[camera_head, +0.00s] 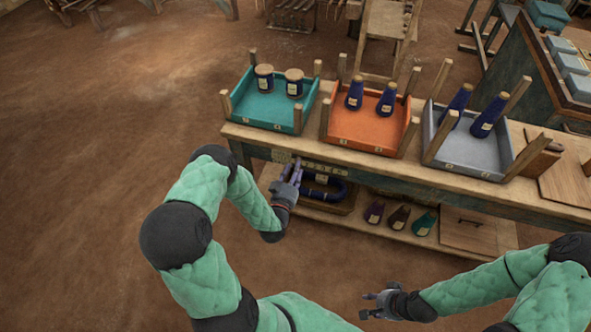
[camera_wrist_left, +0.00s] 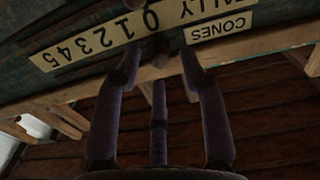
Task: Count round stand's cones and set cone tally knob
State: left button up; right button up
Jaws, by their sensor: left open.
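In the left wrist view a pale tally scale (camera_wrist_left: 95,53) reads 0 to 5, upside down, beside a CONES label (camera_wrist_left: 221,27). In the head view my left gripper (camera_head: 291,168) is at the bench's front edge, partly covering the pale labels. My right gripper (camera_head: 370,304) looks open and empty, away from the bench. I cannot make out which thing is the round stand.
The bench holds a teal tray (camera_head: 262,117), an orange tray (camera_head: 365,138) and a grey tray (camera_head: 470,154), each with two dark cones or spools and corner posts. Purple (camera_head: 374,212), brown (camera_head: 398,218) and teal (camera_head: 424,224) cones lie on the lower shelf. The left floor is clear.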

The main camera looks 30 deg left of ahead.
pick_arm(q)
jog(key=shift+x, duration=0.75)
grip_shut()
jog(key=shift+w+d+b, duration=0.1)
jog(key=shift+w+d, duration=0.15)
jog(key=shift+d, duration=0.75)
jog(key=shift+w+d+b, duration=0.1)
jog(key=shift+w+d, duration=0.15)
jog(key=shift+d, duration=0.75)
jog(key=shift+w+d+b, duration=0.1)
jog(key=shift+w+d, duration=0.1)
jog(key=shift+d, duration=0.75)
grip_release()
jog(key=shift+s, duration=0.1)
